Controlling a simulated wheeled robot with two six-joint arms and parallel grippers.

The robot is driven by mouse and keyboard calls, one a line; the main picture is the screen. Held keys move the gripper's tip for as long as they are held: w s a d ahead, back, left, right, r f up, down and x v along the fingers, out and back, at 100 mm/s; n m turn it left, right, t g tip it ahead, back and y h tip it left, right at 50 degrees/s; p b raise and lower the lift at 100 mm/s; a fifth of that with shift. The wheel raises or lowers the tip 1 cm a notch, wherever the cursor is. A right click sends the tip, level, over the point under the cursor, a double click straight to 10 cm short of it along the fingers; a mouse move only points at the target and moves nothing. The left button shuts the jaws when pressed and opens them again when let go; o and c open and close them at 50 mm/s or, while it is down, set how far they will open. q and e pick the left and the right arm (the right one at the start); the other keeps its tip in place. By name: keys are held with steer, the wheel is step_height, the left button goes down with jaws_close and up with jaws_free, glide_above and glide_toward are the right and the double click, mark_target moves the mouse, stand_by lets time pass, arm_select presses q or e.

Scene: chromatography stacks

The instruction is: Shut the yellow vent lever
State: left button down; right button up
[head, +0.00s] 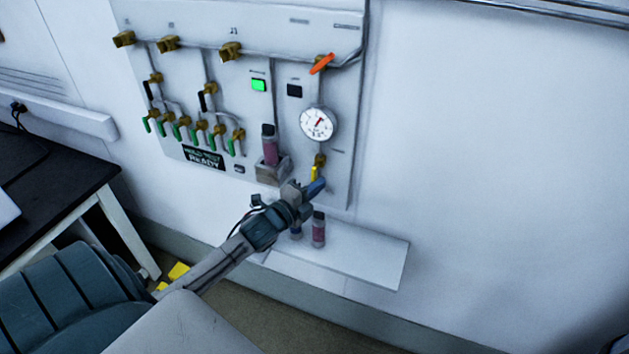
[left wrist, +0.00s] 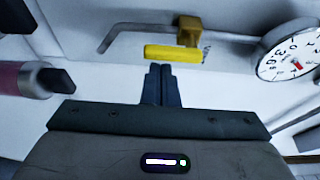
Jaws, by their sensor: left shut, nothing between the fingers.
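The yellow vent lever (head: 314,173) hangs down from a brass valve (head: 320,160) below the round gauge on the wall panel. In the left wrist view the lever (left wrist: 172,53) lies just beyond my fingertips, crosswise to them, with the brass valve body (left wrist: 188,32) at its right end. My left gripper (head: 319,187) is shut and empty, just below the lever in the head view; it also shows in the left wrist view (left wrist: 161,70). A small gap seems to part the fingertips from the lever, but contact is hard to tell. My right gripper is not in view.
The gauge (head: 317,123) and an orange lever (head: 322,64) sit above the valve. A capped vial (head: 269,146) stands in a holder left of it. Another vial (head: 318,230) stands on the shelf (head: 368,256) below my gripper. Several green levers (head: 208,141) hang further left. The wall to the right is clear.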

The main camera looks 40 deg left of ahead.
arm_select(q)
steer(key=shift+a, duration=0.2)
steer(key=shift+f, duration=0.1)
stand_by(0.4)
steer(key=shift+a+m+b, duration=0.1)
steer(key=shift+m+b, duration=0.2)
steer(key=shift+b, duration=0.05)
